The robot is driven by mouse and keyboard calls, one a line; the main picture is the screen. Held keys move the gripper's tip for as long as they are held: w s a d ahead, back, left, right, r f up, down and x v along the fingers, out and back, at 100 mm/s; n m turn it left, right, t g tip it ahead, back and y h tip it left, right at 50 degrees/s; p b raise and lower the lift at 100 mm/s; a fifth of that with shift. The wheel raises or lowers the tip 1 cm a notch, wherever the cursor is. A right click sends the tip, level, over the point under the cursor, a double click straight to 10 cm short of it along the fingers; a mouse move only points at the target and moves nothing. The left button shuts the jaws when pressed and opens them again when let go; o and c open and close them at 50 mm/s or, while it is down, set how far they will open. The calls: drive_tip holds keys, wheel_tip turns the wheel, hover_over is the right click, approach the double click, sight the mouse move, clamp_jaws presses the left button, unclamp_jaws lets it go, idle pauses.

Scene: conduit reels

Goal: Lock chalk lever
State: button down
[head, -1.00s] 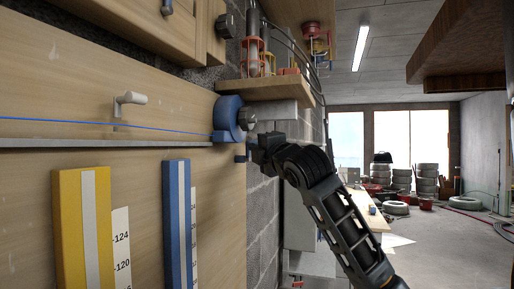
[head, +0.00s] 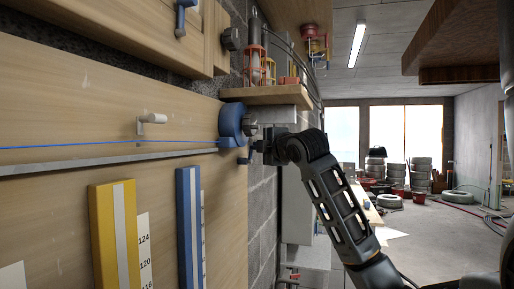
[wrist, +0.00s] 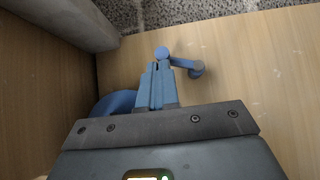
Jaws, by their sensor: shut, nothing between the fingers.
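The blue chalk reel (head: 231,121) sits at the right end of the wooden board, with a blue line running left from it. It is partly hidden behind my gripper in the wrist view (wrist: 112,104). The small blue lever (wrist: 184,64) is a bent arm with a round knob at each end, mounted on the wood. It also shows just below the reel in the head view (head: 243,160). My gripper (wrist: 157,67) is shut and empty. Its fingertips are close beside the lever's upper knob; I cannot tell whether they touch. The gripper is small in the head view (head: 254,147).
A grey ledge (wrist: 66,20) runs along the left in the wrist view. A wooden shelf (head: 268,97) with caged lamps juts out above the reel. A white peg (head: 152,119) and yellow (head: 116,235) and blue (head: 190,225) upright strips are on the boards. Open floor lies right.

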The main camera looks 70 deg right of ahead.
drive_tip(key=shift+w+d+r+b, duration=0.15)
drive_tip(key=shift+d+b, duration=0.4)
drive_tip(key=shift+d, duration=0.3)
drive_tip(key=b+v, duration=0.1)
drive_tip(key=v, duration=0.7)
drive_tip(key=shift+b, duration=0.35)
